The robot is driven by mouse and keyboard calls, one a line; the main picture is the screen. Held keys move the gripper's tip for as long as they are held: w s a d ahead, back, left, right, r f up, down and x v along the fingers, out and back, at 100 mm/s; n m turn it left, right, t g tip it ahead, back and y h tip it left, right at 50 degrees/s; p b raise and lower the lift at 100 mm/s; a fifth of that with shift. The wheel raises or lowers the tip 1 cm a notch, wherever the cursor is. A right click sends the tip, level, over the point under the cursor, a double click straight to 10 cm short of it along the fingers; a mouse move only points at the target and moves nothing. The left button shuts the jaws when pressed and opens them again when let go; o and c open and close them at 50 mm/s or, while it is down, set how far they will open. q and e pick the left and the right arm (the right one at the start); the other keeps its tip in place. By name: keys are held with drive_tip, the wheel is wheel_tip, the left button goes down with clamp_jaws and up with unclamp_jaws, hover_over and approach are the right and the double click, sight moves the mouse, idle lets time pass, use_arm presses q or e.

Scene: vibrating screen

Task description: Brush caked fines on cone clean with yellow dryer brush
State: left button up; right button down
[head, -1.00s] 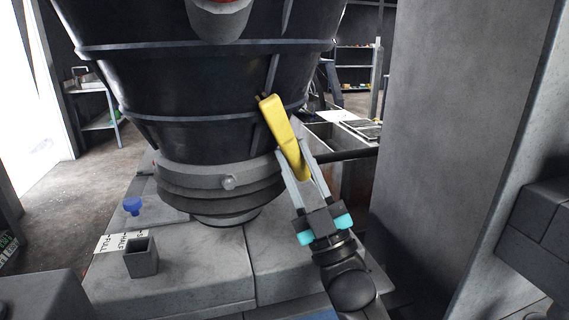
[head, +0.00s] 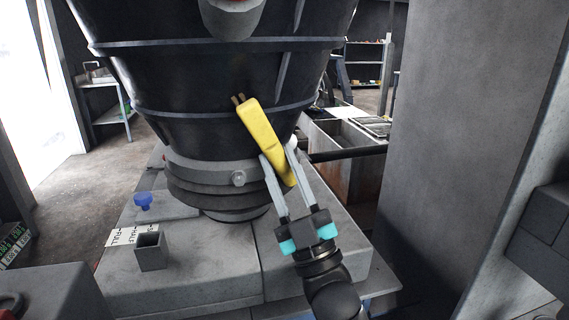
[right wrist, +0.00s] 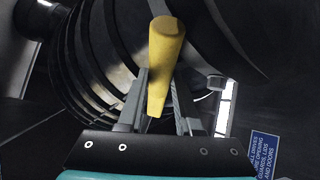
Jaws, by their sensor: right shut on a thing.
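The dark cone (head: 190,75) fills the upper left of the head view, with ribs around it and a grey clamp ring and ribbed sleeve below. My right gripper (head: 278,163) is shut on the yellow dryer brush (head: 262,135), which tilts up and left in front of the cone's lower wall. The brush's far end is near the cone; I cannot tell whether it touches. In the right wrist view the brush (right wrist: 163,60) stands between the two fingers, with the cone's ribs behind. I cannot make out the caked fines clearly. My left gripper is not in view.
A small open grey box (head: 150,252) and a blue knob (head: 143,200) are on the grey base (head: 210,280) at the left. A tall grey panel (head: 470,130) stands at the right. An open compartmented bin (head: 340,140) is behind the gripper.

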drive_tip(key=shift+h, duration=0.4)
drive_tip(key=v, duration=0.4)
drive_tip(key=shift+s+d+r+p, duration=0.2)
drive_tip(key=shift+s+p, duration=0.1)
drive_tip(key=shift+s, duration=0.15)
drive_tip(key=shift+s+d, duration=0.45)
drive_tip(key=shift+s, duration=0.1)
drive_tip(key=shift+s+d+f, duration=0.25)
drive_tip(key=shift+s+d, duration=0.1)
drive_tip(key=shift+s, duration=0.25)
drive_tip(key=shift+s+d+f, duration=0.25)
drive_tip(key=shift+s+d, duration=0.15)
drive_tip(key=shift+s, duration=0.2)
